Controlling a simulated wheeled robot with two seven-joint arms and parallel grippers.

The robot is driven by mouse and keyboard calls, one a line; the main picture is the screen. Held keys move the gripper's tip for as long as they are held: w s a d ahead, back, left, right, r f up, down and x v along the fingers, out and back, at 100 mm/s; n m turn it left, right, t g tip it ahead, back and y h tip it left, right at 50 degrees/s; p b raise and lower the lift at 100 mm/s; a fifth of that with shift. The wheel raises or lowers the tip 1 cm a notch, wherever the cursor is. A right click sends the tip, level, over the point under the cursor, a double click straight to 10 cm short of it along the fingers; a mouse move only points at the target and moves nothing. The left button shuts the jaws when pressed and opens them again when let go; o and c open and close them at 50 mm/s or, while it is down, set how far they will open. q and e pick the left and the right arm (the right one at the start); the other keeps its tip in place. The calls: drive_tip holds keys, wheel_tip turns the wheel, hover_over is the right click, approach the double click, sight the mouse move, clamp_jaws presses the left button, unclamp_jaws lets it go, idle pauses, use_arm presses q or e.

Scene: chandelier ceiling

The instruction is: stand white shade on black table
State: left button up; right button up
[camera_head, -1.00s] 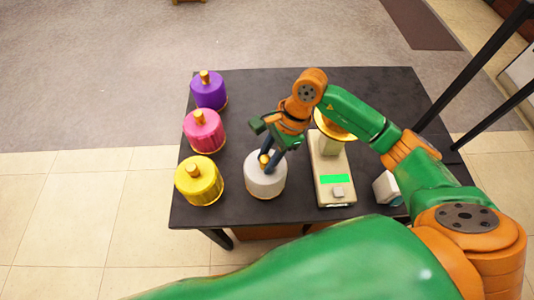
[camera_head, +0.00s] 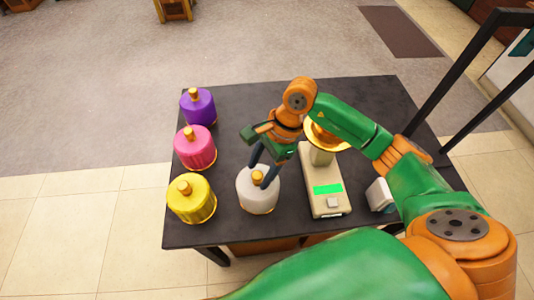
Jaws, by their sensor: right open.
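The white shade (camera_head: 258,197) stands upright on the black table (camera_head: 230,130), at the front middle, with a gold knob on top. My right gripper (camera_head: 264,178) is just above it, its dark fingers open on either side of the gold knob. The fingers hide part of the knob and the shade's top. My left gripper is not in view.
Yellow (camera_head: 191,202), pink (camera_head: 195,152) and purple (camera_head: 198,108) shades stand in a column along the table's left side. A beige scale (camera_head: 321,185) with a green display and a gold pan stands right of the white shade. A small white box (camera_head: 379,195) is farther right.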

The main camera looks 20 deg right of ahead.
drive_tip(key=b+v, duration=0.1)
drive_tip(key=v, duration=0.9)
drive_tip(key=shift+r+b, duration=0.35)
drive_tip(key=shift+b, duration=0.05)
drive_tip(key=shift+d, duration=0.15)
